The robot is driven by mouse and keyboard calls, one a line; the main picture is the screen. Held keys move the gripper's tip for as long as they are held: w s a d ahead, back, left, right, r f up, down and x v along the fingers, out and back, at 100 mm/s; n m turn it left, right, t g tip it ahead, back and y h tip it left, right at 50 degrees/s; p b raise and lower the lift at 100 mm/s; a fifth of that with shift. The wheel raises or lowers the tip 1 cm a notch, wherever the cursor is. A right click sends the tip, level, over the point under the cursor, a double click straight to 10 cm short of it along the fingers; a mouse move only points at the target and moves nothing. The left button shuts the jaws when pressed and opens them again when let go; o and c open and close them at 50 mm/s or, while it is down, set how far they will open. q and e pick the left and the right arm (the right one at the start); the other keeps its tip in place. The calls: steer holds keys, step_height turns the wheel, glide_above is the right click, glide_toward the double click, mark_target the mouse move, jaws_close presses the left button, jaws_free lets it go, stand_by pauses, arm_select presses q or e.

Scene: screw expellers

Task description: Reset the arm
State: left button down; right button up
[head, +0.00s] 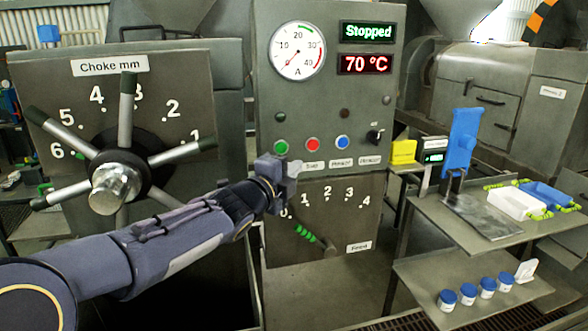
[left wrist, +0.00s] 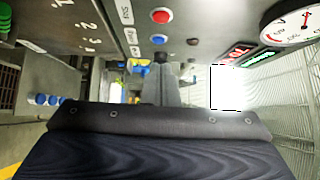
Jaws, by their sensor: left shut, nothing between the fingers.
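My left arm reaches in from the lower left of the head view to the control panel (head: 325,105). My left gripper (head: 291,168) is shut and empty, just below the green button (head: 281,147); I cannot tell whether it touches the panel. To its right are a red button (head: 312,144) and a blue button (head: 342,142). The red button also shows in the left wrist view (left wrist: 161,16). The display (head: 367,32) reads "Stopped", and the one below (head: 366,64) reads 70 °C. My right gripper is not in view.
The spoked choke wheel (head: 117,190) stands left, close above my arm. A green-handled feed lever (head: 306,235) is below the gripper. Right, a metal table (head: 420,208) bears a blue upright object (head: 462,140) and trays; several blue-lidded jars (head: 468,293) stand on its lower shelf.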

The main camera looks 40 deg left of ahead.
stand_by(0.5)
arm_select(q)
steer(key=s+d+f+n+g+h, duration=0.1)
steer(key=s+d+f+n+g, duration=0.3)
steer(key=s, duration=0.5)
steer(key=s+d+f+n+g+h, duration=0.2)
steer(key=s+d+f+n+g, duration=0.2)
steer(key=s+d+f+n, duration=0.4)
steer(key=s+d+f+n+g+h, duration=0.2)
steer(key=s+d+f+n+g, duration=0.2)
steer(key=s+f+n, duration=0.3)
steer(key=s+d+f, duration=0.1)
steer(key=s+f, duration=0.2)
steer(key=shift+d, duration=0.4)
steer(key=shift+s, duration=0.1)
